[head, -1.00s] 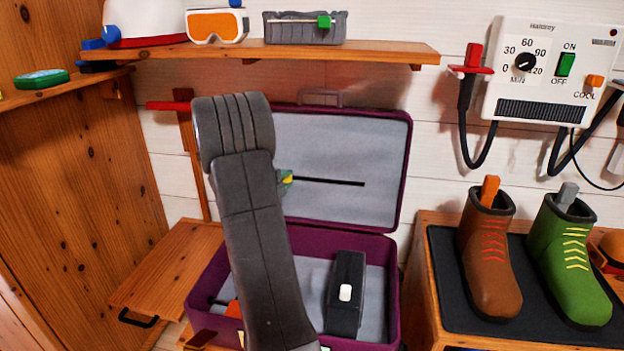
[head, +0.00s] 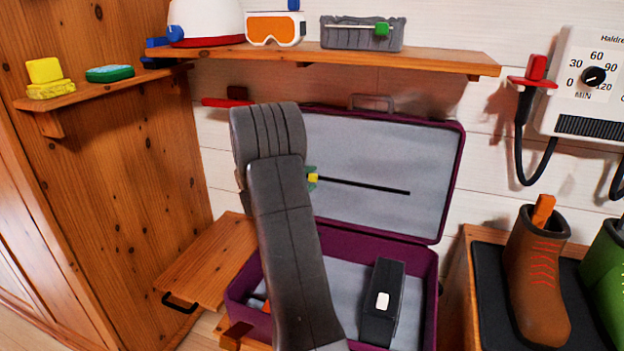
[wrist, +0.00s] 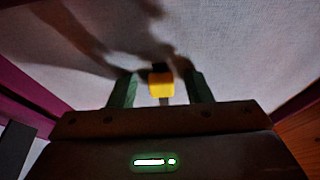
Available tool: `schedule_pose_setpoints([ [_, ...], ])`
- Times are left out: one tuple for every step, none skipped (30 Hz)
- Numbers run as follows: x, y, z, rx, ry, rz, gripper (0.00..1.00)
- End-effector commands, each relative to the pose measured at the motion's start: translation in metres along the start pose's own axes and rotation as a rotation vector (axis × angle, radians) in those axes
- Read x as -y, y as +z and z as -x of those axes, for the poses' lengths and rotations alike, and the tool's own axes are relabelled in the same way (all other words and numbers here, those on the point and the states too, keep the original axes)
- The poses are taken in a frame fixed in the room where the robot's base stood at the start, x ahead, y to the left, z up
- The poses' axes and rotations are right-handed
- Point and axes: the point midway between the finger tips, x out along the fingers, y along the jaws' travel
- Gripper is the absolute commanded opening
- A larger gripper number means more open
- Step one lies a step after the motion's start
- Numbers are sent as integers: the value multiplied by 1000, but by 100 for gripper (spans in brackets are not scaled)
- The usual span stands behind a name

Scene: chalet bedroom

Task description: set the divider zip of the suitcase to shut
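The open purple suitcase (head: 436,290) has a grey-lined lid (head: 385,145) standing up against the wall. A dark straight slot, the divider zip line (head: 365,187), runs across the lid lining. The yellow zip pull (head: 314,177) is at the left visible end of this line. My gripper (head: 311,180) is at the pull, mostly hidden behind my arm. In the wrist view my gripper's two green fingers (wrist: 160,90) stand on either side of the yellow pull (wrist: 161,84), with a narrow gap showing at each side. The line left of the pull is hidden by my arm.
A black item with a white patch (head: 381,300) lies in the suitcase base. A wooden shelf (head: 430,60) with goggles (head: 275,28) and a grey box (head: 361,36) hangs above the lid. A brown boot (head: 537,275) stands on the right. A wooden flap (head: 212,262) is at left.

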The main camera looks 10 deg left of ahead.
Motion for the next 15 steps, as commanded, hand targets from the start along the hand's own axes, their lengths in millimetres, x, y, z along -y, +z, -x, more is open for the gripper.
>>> schedule_pose_setpoints([
  [0, 0, 0, -1, 0, 0, 45],
  [0, -1, 0, -1, 0, 0, 45],
  [0, -1, 0, -2, -1, 0, 45],
  [0, -1, -1, -2, -1, 0, 45],
  [0, -1, 0, -2, -1, 0, 45],
  [1, -1, 0, -2, -1, 0, 45],
  [1, -1, 1, -2, -1, 0, 45],
  [1, -1, 3, -1, -1, 0, 45],
  [1, 0, 6, -1, -1, 0, 45],
  [1, 0, 10, 0, -1, 0, 45],
  [2, 0, 14, 1, -1, 0, 45],
  [2, 0, 20, 1, 0, 0, 45],
  [2, 0, 26, 2, -1, 0, 45],
  [2, 0, 33, 2, -2, 0, 45],
  [2, 1, 42, 3, -1, 1, 45],
])
